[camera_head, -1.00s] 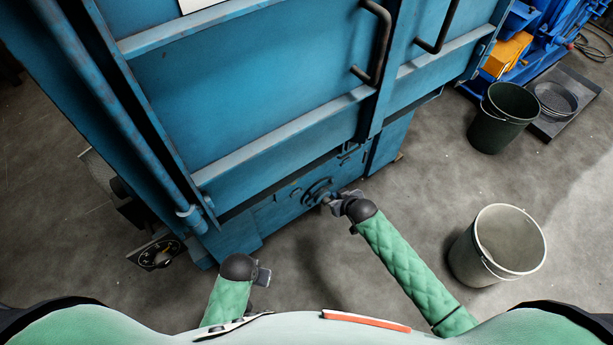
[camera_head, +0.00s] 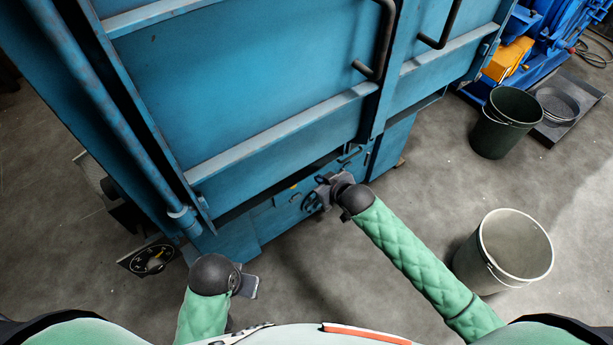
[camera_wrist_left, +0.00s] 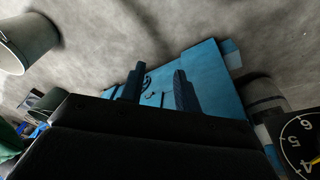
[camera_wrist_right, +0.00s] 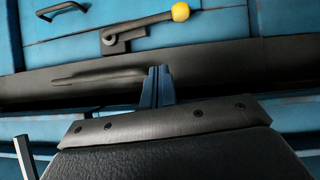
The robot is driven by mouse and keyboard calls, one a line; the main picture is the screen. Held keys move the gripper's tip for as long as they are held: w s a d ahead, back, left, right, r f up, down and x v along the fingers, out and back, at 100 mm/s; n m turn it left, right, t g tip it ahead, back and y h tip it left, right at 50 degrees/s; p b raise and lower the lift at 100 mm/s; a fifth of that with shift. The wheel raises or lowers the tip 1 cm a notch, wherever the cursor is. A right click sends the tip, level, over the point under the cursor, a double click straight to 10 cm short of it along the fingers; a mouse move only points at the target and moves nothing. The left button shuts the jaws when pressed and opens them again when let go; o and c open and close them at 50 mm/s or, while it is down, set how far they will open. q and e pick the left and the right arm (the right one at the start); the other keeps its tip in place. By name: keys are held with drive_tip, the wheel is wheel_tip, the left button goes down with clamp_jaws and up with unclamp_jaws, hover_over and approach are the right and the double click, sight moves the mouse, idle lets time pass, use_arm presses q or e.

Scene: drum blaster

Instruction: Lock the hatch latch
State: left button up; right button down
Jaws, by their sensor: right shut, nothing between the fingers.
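The latch is a black lever with a yellow ball knob (camera_wrist_right: 180,12) on a dark bracket (camera_wrist_right: 122,38), fixed to the blue machine panel in the right wrist view. A small yellow spot, likely its knob (camera_head: 294,187), shows low on the machine in the head view. My right gripper (camera_head: 322,182) is in front of that panel. In the right wrist view its fingers (camera_wrist_right: 157,86) are shut and empty, below and apart from the latch. My left gripper (camera_head: 250,287) is away from the machine, with empty, spread fingers (camera_wrist_left: 158,88) in the left wrist view.
The blue machine (camera_head: 250,90) fills the upper head view, with a small handle (camera_wrist_right: 62,8) left of the latch. A dial (camera_head: 152,259) stands at its left. A grey bucket (camera_head: 503,250) and a dark green bucket (camera_head: 502,125) stand right. Floor before the machine is clear.

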sight(306, 176)
drive_tip(key=shift+w, duration=0.1)
